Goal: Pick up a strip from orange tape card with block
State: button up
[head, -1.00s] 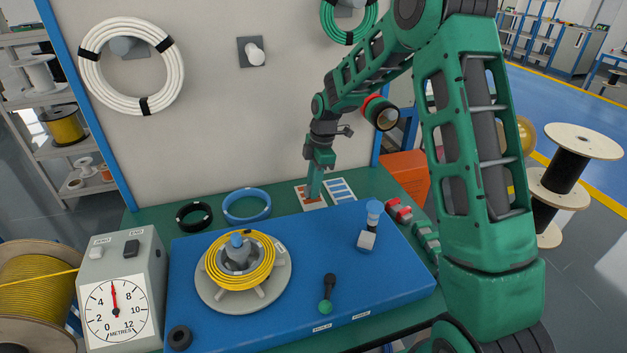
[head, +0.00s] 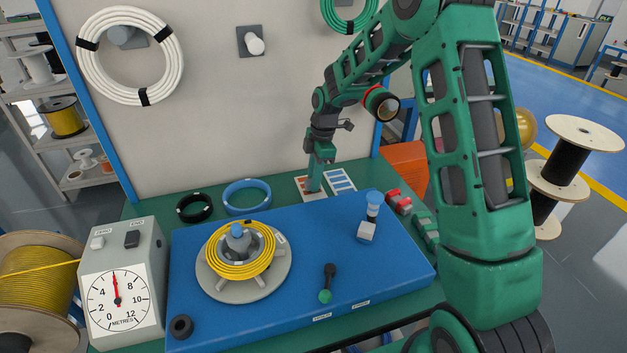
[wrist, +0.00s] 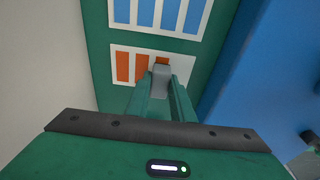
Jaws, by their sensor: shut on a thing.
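The orange tape card (wrist: 117,53) is a white card with orange strips, lying flat on the green bench top. In the head view it is at the back (head: 299,182), partly behind my fingers. My gripper (wrist: 161,88) points down over the card and is shut on a small grey block (wrist: 160,75). The block's far end overlaps the lower part of an orange strip (wrist: 162,61). Whether it touches the strip, I cannot tell.
A blue tape card (wrist: 158,14) lies beside the orange one. Black and blue rings lie left of the cards. A grey wall stands behind.

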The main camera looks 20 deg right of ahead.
jog(key=shift+f, duration=0.55)
dwell(1.0)
jog(key=shift+r, duration=4.05)
